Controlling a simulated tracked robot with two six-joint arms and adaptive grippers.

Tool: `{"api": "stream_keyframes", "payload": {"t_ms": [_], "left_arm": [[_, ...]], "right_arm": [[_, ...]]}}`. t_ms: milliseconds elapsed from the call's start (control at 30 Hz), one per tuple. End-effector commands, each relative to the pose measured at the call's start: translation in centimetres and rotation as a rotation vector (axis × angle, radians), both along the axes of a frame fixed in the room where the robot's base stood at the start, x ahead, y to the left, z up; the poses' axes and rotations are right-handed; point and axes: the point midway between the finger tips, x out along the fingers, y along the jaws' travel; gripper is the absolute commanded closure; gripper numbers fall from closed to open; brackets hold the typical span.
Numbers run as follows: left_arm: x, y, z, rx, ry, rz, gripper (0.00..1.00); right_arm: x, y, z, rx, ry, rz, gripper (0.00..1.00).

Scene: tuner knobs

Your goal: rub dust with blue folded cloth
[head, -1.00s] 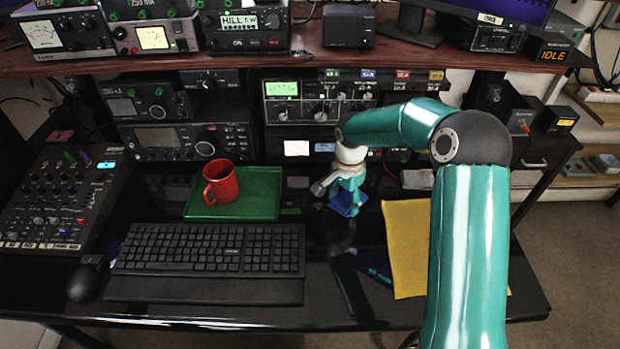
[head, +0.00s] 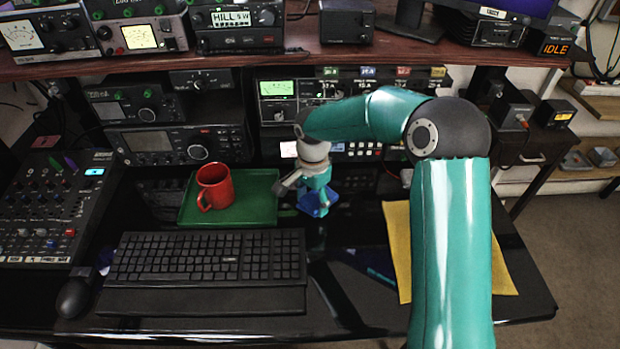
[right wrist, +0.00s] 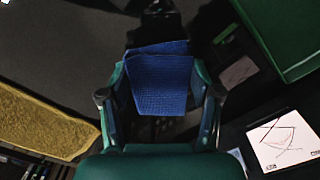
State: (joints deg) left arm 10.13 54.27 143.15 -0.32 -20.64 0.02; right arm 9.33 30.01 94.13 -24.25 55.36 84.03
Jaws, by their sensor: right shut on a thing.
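The blue folded cloth (head: 312,205) is at the black desk top, just right of the green tray. My right gripper (head: 318,190) is shut on it from above. In the right wrist view the cloth (right wrist: 160,82) sits between the two fingers of my right gripper (right wrist: 160,95), its folded layers showing. I cannot tell whether its underside touches the desk. I cannot make out any dust on the dark, shiny desk; the cloth and my arm hide part of it. My left gripper is out of view.
A red mug (head: 215,186) stands on the green tray (head: 258,207). A black keyboard (head: 205,257) and mouse (head: 75,295) lie in front. A yellow cloth (head: 400,240) lies to the right, partly behind my arm. Radio equipment (head: 165,145) lines the back beneath a wooden shelf (head: 290,62).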

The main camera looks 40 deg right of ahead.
Motion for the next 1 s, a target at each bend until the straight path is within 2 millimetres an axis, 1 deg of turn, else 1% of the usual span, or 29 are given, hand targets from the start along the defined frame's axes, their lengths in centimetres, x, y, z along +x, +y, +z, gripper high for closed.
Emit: {"api": "stream_keyframes", "payload": {"t_ms": [33,600,733,1000], "left_arm": [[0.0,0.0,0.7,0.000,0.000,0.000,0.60],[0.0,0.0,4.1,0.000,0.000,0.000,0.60],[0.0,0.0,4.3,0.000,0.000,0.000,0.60],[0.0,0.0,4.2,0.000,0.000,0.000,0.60]], "right_arm": [[0.2,-0.1,1.2,-0.001,-0.007,-0.001,0.70],[0.2,-0.1,6.1,-0.002,-0.006,-0.001,0.70],[0.2,-0.1,6.6,-0.001,-0.006,-0.001,0.70],[0.1,-0.1,6.5,-0.001,-0.006,-0.001,0.70]]}}
